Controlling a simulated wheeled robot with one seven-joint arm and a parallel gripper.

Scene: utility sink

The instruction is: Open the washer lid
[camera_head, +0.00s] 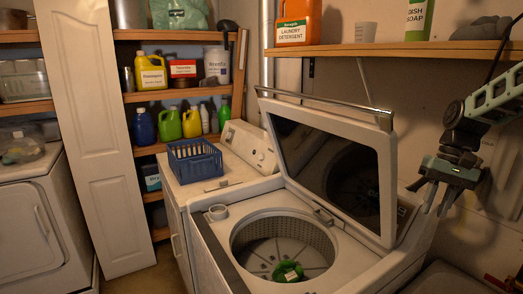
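The washer (215,245) stands in the middle foreground. Its lid (335,165) is raised, tilted up and back, with a dark glass panel and a metal bar (322,104) along its top edge. The round drum (265,235) is exposed, and a green item (288,271) lies at its bottom. My gripper (437,200) is to the right of the lid, pointing down, with its fingers apart. It looks empty and clear of the lid.
A blue basket (195,161) sits on the white machine behind the washer. A wall shelf (400,49) with a detergent jug (298,22) runs above the lid. A white folding door (92,130) and bottle shelves stand left. Another white machine (35,220) is at far left.

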